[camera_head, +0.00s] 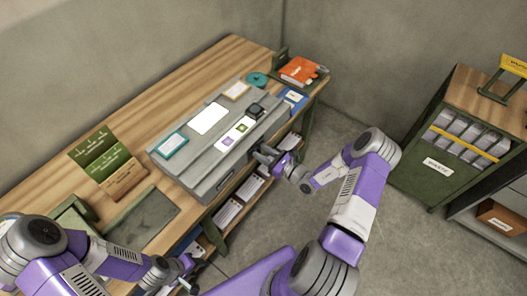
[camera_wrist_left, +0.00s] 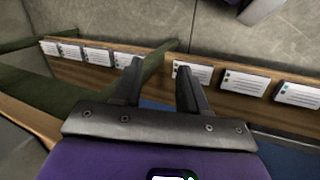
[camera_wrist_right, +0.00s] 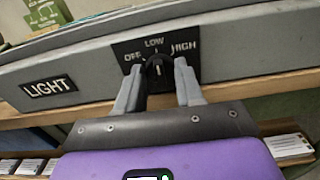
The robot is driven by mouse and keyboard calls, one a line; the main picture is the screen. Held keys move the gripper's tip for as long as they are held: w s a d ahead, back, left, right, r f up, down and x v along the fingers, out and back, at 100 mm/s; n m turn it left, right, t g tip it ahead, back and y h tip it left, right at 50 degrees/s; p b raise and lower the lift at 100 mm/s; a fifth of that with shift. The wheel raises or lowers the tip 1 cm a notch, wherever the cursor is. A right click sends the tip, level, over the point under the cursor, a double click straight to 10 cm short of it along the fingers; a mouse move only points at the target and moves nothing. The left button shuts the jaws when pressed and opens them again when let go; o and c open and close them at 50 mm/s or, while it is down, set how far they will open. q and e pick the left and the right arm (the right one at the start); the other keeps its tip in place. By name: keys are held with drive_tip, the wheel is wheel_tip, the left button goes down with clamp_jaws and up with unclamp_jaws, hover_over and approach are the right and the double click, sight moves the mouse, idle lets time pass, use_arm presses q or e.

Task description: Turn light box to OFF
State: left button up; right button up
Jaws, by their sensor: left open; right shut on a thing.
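The grey light box (camera_head: 190,152) sits on the wooden table. Its front face, marked LIGHT, shows in the right wrist view (camera_wrist_right: 90,75). A black dial plate there reads OFF, LOW and HIGH. The black knob (camera_wrist_right: 157,66) has a white pointer line that stands about upright, near LOW. My right gripper (camera_wrist_right: 158,75) is shut on the knob, one finger on each side; in the head view it is at the box's front right (camera_head: 262,154). My left gripper (camera_wrist_left: 160,75) is open and empty, beside the table's front left in the head view (camera_head: 185,272).
An orange book (camera_head: 299,70) lies at the far right end. Shelves with white cards (camera_head: 228,211) are under the table. A green cabinet (camera_head: 440,160) stands at the right, with clear floor between.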

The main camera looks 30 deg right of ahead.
drive_tip(key=shift+n, duration=5.1)
drive_tip(key=o, duration=1)
drive_tip(key=v, duration=0.7)
drive_tip(key=shift+s+p, duration=0.3)
drive_tip(key=shift+p, duration=0.05)
